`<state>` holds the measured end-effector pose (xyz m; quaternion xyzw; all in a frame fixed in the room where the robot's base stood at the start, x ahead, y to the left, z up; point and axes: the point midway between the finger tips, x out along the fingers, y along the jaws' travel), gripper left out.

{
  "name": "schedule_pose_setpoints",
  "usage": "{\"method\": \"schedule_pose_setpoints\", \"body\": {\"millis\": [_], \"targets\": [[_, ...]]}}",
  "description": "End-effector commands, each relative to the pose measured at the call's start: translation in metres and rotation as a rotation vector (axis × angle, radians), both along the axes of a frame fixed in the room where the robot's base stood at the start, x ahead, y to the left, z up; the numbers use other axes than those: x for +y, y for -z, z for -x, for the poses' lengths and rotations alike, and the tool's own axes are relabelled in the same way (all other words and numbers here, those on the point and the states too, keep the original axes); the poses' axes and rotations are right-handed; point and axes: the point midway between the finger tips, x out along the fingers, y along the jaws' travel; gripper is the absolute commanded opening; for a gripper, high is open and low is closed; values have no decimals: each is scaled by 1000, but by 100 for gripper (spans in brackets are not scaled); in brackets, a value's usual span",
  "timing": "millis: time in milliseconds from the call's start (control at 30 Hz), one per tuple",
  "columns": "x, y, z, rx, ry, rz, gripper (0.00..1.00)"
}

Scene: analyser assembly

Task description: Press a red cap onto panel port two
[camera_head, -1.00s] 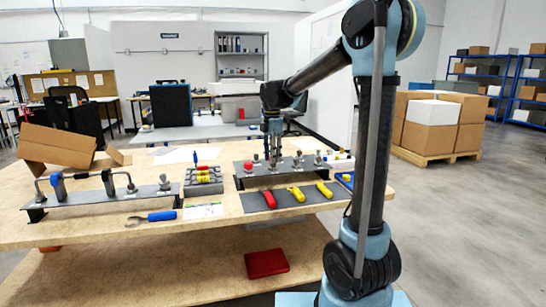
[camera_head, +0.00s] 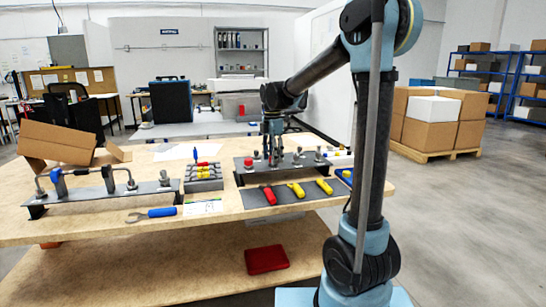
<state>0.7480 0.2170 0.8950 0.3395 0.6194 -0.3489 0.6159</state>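A dark panel (camera_head: 243,180) with a row of upright metal ports stands at the right of the workbench. A red cap (camera_head: 248,161) sits on its leftmost port. My gripper (camera_head: 272,160) points straight down over the panel at about the second port from the left. Its fingers hide that port. The fingers are too small and dark to show whether they are open or shut, or whether a cap is between them. A grey rack (camera_head: 203,185) left of the panel holds red, yellow and blue pieces.
Red (camera_head: 269,195), yellow (camera_head: 296,189) and further yellow-handled tools lie on a dark mat before the panel. A pipe assembly (camera_head: 105,192), blue-handled wrench (camera_head: 152,214) and open cardboard box (camera_head: 60,143) occupy the left. A red case (camera_head: 266,260) lies on the lower shelf.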

Motion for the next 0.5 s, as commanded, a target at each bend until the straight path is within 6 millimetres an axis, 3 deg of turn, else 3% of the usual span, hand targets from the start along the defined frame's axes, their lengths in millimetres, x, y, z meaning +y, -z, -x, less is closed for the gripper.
{"method": "schedule_pose_setpoints", "body": {"millis": [333,500], "targets": [[0,-2,0,0,0,0,52],[0,-16,0,0,0,0,52]]}}
